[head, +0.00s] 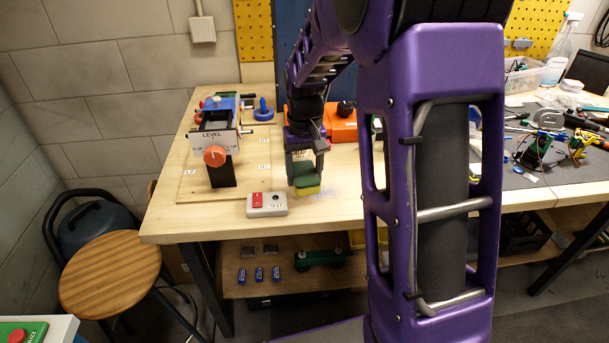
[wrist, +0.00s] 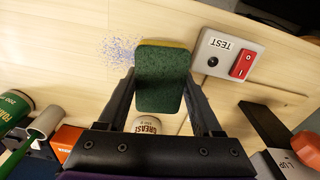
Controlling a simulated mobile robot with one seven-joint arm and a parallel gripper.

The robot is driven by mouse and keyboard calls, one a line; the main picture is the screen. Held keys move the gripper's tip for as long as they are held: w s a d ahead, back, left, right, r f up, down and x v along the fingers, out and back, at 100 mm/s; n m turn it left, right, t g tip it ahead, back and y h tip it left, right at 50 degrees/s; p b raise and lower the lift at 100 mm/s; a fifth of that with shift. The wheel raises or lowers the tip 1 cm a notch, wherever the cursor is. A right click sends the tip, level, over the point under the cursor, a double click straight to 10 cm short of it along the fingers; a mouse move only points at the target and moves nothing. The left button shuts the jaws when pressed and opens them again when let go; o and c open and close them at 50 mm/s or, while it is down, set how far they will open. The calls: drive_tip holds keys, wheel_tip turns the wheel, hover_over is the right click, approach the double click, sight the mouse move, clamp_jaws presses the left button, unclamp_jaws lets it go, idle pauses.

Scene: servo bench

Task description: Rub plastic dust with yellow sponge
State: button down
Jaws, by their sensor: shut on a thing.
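My gripper (wrist: 160,100) is shut on the yellow sponge (wrist: 162,78), one finger along each side. The sponge's dark green scouring face is toward the wrist camera, with a yellow edge showing along its far side. In the head view the sponge (head: 307,190) is low over the front of the wooden bench, below my gripper (head: 305,174). The plastic dust (wrist: 122,49) is a scatter of blue specks beside the sponge's left edge; it shows faintly right of the sponge in the head view (head: 323,192). I cannot tell whether the sponge touches the bench or covers some dust.
A grey TEST box (wrist: 228,55) with a red switch stands close beside the sponge. A grease container (wrist: 148,125) is partly hidden behind the gripper. A level stand with an orange knob (head: 215,156) is at the left. The wooden bench's front edge (head: 200,236) is near.

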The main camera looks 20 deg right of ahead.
sight(305, 172)
drive_tip(key=shift+r+p, duration=1.5)
drive_tip(key=shift+r, duration=0.75)
